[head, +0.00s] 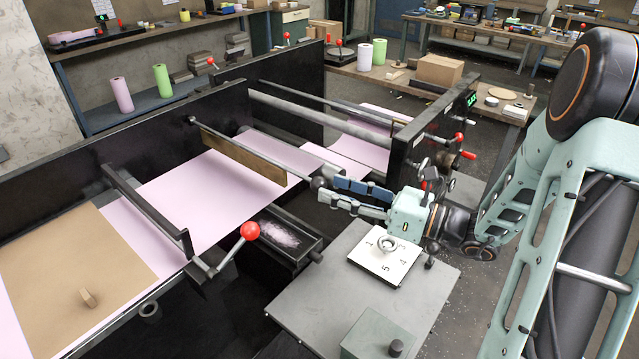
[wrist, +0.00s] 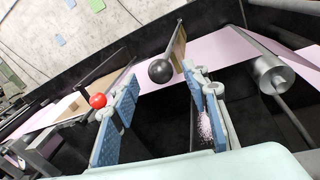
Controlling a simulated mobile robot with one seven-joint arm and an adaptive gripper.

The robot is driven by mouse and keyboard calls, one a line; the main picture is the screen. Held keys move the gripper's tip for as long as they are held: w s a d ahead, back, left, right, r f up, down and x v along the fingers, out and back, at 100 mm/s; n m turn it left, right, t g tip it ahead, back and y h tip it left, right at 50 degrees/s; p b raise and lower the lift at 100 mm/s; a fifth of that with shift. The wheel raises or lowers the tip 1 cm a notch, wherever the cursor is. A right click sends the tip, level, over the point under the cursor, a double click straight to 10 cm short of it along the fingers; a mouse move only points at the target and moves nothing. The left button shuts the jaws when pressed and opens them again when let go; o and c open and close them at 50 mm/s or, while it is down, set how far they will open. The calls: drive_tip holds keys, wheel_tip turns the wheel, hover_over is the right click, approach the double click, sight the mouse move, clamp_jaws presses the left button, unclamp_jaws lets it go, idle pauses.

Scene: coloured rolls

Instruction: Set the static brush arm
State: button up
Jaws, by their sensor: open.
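The static brush arm (head: 240,150) is a dark bar with a tan brush strip (head: 245,165), reaching from the black back panel over the pink web (head: 205,190). Its black ball knob (head: 317,182) is at the near end. My gripper (head: 328,191) is open, with its blue-padded fingertips at the knob. In the wrist view the knob (wrist: 160,71) shows between the tips of my gripper (wrist: 160,84), with gaps on both sides. Whether it lies between the pads or just beyond them, I cannot tell. The brush strip (wrist: 179,46) shows behind it.
A red-knobbed lever (head: 250,231) stands left of a black tray holding pink fluff (head: 281,235). A numbered white plate with a ring (head: 400,262) lies on the grey stand (head: 315,290) below my gripper. A black side panel (head: 400,155) with red-tipped handles stands behind it.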

sight(319, 183)
drive_tip(key=shift+x, duration=2.35)
clamp_jaws()
